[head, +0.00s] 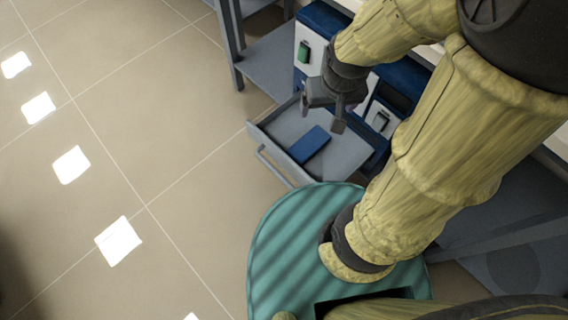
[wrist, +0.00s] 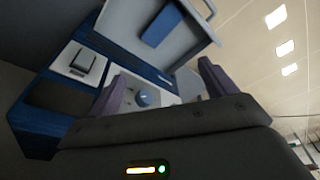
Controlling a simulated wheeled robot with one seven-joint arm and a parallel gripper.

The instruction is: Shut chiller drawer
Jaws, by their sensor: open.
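The chiller drawer (head: 345,150) is a grey open tray with a bar handle (head: 272,167) along its front, pulled out of a blue and white unit. A flat blue block (head: 308,144) lies inside it. In the wrist view the drawer (wrist: 188,48) shows at the top, with the blue block (wrist: 161,25) in it. My gripper (head: 322,118) is open and empty, above the back part of the drawer near the unit's front. In the wrist view its two fingers (wrist: 160,85) stand apart, with a blue knob on the unit showing between them.
Tiled floor (head: 150,130) in front of the drawer is clear. My teal base is close to the drawer.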

